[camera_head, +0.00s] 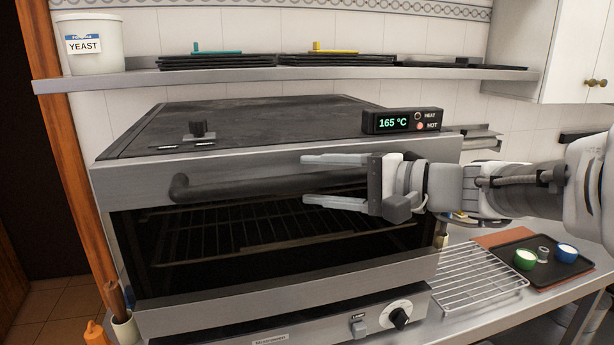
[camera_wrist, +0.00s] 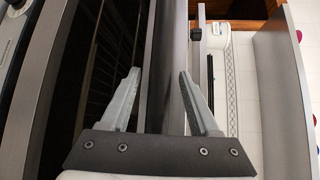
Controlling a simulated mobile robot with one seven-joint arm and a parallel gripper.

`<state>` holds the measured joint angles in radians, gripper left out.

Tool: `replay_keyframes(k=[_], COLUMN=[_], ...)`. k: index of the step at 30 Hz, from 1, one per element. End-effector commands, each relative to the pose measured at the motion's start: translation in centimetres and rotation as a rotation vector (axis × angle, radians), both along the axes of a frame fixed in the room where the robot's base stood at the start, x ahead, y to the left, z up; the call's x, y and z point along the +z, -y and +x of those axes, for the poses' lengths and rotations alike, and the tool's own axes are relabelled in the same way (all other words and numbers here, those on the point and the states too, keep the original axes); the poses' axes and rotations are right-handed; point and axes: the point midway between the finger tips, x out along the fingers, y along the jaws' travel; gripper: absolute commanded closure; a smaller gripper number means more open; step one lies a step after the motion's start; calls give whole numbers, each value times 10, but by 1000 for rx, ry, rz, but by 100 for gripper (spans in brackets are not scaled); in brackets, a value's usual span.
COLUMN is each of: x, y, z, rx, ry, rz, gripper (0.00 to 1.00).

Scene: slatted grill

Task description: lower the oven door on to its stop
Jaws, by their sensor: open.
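The oven door (camera_head: 270,294) is a steel frame around a dark window, with a wire rack visible behind it. It looks upright and shut or nearly so. Its dark bar handle (camera_head: 240,187) runs across the top of the door. My gripper (camera_head: 302,179) reaches in from the right, with one finger above the handle and the other below it. In the wrist view the handle (camera_wrist: 167,60) passes between the two spread fingers (camera_wrist: 158,78). I cannot tell whether either finger touches it. The handle's right end is hidden behind my gripper.
The display box (camera_head: 402,121) on the oven reads 165 °C with HOT lit. A wire cooling rack (camera_head: 466,278) and a dark tray (camera_head: 540,262) with small cups lie on the counter at right. A shelf (camera_head: 350,74) with a yeast tub (camera_head: 93,45) runs above.

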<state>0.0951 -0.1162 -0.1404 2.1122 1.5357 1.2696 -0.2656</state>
Motion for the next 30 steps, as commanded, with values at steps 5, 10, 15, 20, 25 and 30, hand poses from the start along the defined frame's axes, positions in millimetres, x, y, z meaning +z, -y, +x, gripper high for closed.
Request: replay_keyframes(k=[5, 10, 15, 20, 25, 30], x=[-1, -1, -1, -1, -1, -1], y=[-8, -8, -8, -8, -8, -7], z=[4, 4, 4, 4, 4, 4], rx=[0, 0, 0, 0, 0, 0], ry=[0, 0, 0, 0, 0, 0], rz=[0, 0, 0, 0, 0, 0], gripper=[38, 38, 58, 87, 100, 100])
